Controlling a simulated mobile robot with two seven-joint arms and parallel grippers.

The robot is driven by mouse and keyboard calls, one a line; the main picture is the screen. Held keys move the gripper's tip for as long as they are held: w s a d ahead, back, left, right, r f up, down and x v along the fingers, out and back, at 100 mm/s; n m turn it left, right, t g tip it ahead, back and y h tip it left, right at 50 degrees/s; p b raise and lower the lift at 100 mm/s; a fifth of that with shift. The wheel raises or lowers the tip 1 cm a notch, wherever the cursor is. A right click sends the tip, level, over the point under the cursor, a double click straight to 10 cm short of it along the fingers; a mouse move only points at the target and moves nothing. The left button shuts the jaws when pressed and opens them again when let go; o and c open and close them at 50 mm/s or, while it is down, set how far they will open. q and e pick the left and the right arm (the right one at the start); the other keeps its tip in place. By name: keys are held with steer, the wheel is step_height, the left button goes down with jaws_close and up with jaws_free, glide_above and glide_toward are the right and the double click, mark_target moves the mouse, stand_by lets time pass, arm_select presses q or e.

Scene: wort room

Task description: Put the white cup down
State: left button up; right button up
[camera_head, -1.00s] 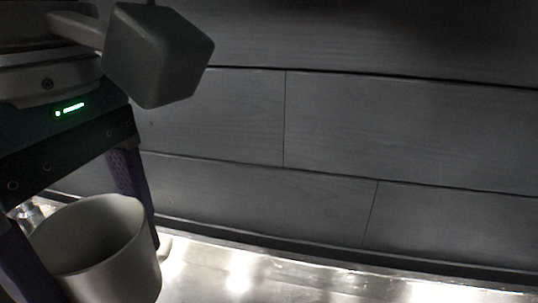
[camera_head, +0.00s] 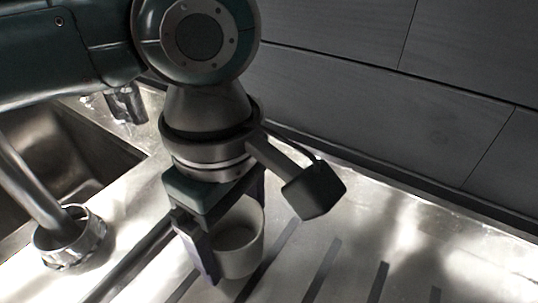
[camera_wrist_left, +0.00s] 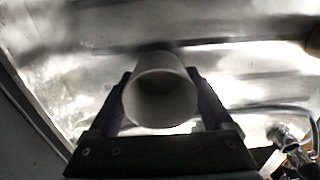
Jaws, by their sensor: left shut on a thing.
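The white cup (camera_head: 240,243) is upright between the fingers of my left gripper (camera_head: 232,238), low over the ribbed metal drainboard (camera_head: 345,262). I cannot tell whether its base touches the metal. In the left wrist view the cup (camera_wrist_left: 160,95) shows its open mouth, with one finger of my left gripper (camera_wrist_left: 161,100) on each side. The gripper is shut on the cup. The near finger and the gripper body hide part of the cup in the head view. My right gripper is not in view.
A metal sink basin (camera_head: 55,150) lies at the left, with a metal pipe and collar (camera_head: 70,240) in front of it. A dark panelled wall (camera_head: 400,110) rises behind the drainboard. The drainboard to the right of the cup is clear.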

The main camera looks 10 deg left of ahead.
arm_select(q)
step_height(320, 180, down, 3)
steer(key=shift+f+b, duration=0.1)
steer(key=shift+b, duration=0.3)
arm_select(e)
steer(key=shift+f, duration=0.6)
arm_select(q)
steer(key=shift+f, duration=0.2)
steer(key=shift+f, duration=0.1)
steer(key=o, duration=1.1)
steer(key=shift+o, duration=0.2)
